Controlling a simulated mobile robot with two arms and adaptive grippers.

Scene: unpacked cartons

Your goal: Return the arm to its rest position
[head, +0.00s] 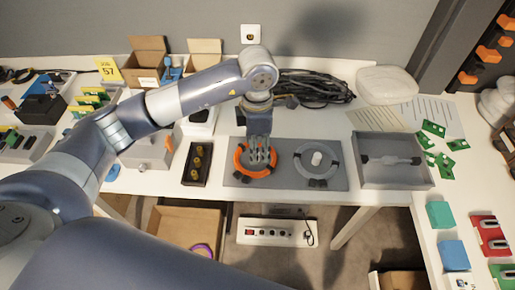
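My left arm reaches in from the left across the white table (335,112). Its gripper (260,156) points down over the orange ring (239,163) on the left half of a grey mat (283,177). The fingertips appear within the ring's outline. I cannot tell whether they touch anything or how far apart they are. A grey ring (299,170) lies on the mat's right half with a small white piece (317,158) in its middle. My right gripper is not in view.
Black cables (313,86) and open cartons (147,47) are behind my arm. A dark box (188,180) is left of the mat.

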